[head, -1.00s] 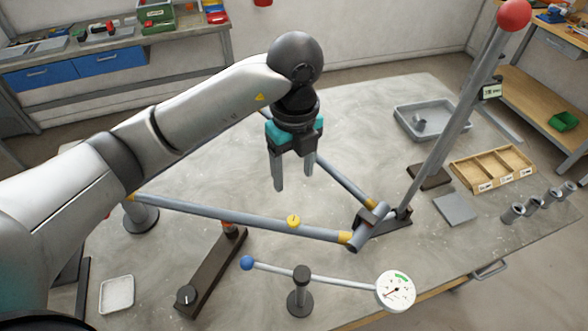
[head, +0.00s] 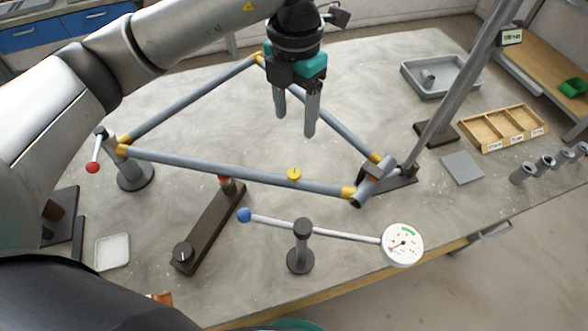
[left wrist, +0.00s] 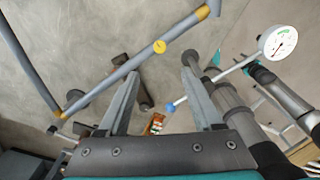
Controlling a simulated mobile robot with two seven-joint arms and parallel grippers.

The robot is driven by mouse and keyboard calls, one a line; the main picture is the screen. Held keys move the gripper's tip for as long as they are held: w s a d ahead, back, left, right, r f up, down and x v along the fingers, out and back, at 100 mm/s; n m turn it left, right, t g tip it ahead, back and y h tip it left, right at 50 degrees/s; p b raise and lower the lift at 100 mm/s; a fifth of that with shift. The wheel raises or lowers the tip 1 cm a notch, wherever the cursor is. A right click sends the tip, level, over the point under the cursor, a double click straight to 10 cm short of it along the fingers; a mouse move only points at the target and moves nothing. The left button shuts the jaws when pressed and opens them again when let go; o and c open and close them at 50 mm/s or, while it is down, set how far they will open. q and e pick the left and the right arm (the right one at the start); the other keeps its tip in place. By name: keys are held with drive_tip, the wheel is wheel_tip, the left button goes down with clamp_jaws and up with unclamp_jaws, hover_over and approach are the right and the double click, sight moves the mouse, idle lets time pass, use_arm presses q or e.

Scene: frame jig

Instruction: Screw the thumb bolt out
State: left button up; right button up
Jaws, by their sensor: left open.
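A small yellow round knob (head: 293,174), which looks like the thumb bolt, sits on the front tube of the grey tube frame (head: 230,171). It also shows in the left wrist view (left wrist: 161,47), on the tube beyond the fingertips. My left gripper (head: 296,122) is open and empty, with its fingers pointing down. In the head view it appears behind the knob, apart from it. In the left wrist view the two fingers (left wrist: 160,78) stand wide apart with nothing between them.
A dial gauge (head: 403,244) on a rod with a blue ball end stands in front of the frame. A dark bar (head: 208,230) lies below the front tube. A tall lever (head: 460,85) rises at the right. A tray (head: 440,92) and divided wooden box (head: 503,128) lie beyond.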

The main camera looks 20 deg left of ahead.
sight(294, 173)
use_arm(q)
wheel_tip(294, 173, down, 15)
drive_tip(key=m, duration=0.3)
drive_tip(key=shift+f, duration=0.15)
idle(0.4)
clamp_jaws()
idle(0.4)
